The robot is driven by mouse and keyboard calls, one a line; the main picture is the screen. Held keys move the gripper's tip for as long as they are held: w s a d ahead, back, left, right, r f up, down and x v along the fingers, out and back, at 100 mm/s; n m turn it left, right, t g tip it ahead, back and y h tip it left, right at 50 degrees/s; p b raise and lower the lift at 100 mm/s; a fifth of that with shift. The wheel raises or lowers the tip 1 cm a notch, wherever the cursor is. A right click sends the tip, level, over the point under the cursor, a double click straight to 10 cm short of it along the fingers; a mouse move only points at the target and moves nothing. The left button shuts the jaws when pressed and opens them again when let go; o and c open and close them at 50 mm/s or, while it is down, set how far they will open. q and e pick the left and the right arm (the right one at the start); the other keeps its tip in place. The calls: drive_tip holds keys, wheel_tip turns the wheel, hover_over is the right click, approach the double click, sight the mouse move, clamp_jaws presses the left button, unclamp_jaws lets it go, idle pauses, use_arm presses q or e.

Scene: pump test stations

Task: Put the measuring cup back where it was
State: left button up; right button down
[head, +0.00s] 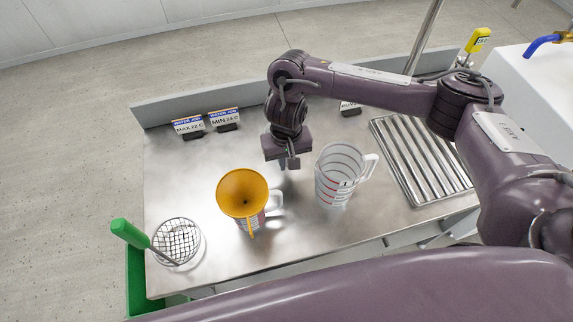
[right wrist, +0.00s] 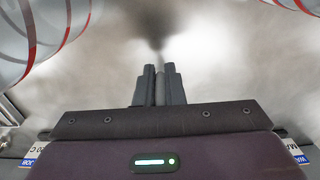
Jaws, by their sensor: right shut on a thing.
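A clear measuring cup (head: 335,180) with red marks stands upright on the steel worktop, its handle toward the right. A second clear jug (head: 251,222) stands to its left with an orange funnel (head: 243,192) in its top. My right gripper (head: 292,163) points down behind and between the two, apart from both handles. In the right wrist view its fingers (right wrist: 159,85) are shut on a thin grey strip that I cannot identify. Parts of two red-marked clear cups show at the upper left (right wrist: 40,30) and upper right (right wrist: 295,6). My left gripper is not in view.
A wire basket (head: 177,240) and a green-handled tool (head: 130,234) are at the front left by a green bin (head: 135,280). A ribbed drain tray (head: 420,160) lies right. Signs reading MAX 22 C (head: 188,126) and MIN 24 C (head: 225,120) stand at the back.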

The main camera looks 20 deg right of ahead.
drive_tip(key=shift+f, duration=0.75)
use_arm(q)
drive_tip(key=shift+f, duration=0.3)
use_arm(e)
drive_tip(key=c, duration=1.5)
unclamp_jaws()
drive_tip(key=shift+f, duration=0.1)
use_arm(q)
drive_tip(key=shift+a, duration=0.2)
